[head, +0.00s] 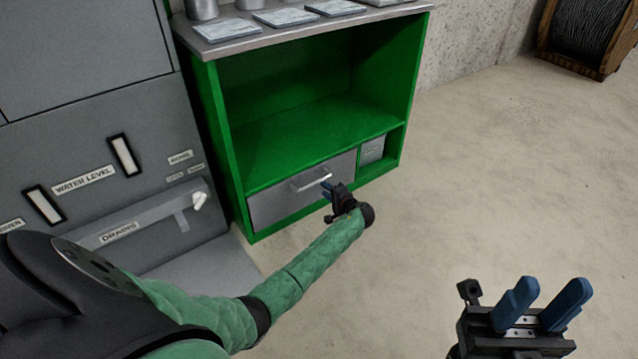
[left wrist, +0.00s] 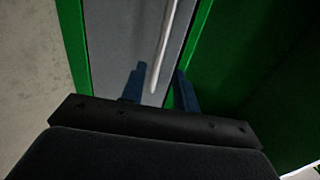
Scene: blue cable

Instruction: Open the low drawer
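The low drawer (head: 274,204) is a grey front with a silver bar handle (head: 312,182), at the bottom left of a green cabinet. Its front looks flush with the cabinet. My left gripper (head: 327,190) is right at the handle's near end in the head view. In the left wrist view, the handle (left wrist: 165,45) runs between the two blue fingers of my left gripper (left wrist: 157,90), which are apart. Contact with the handle cannot be made out. My right gripper (head: 541,302) is open and empty, above the floor at the lower right.
The green cabinet (head: 222,140) has an open shelf above the drawer and a small grey box (head: 372,150) in a cubby beside it. A grey machine (head: 60,150) with a tap stands to the left. A cable spool (head: 585,30) is at the back right. The floor in front is clear.

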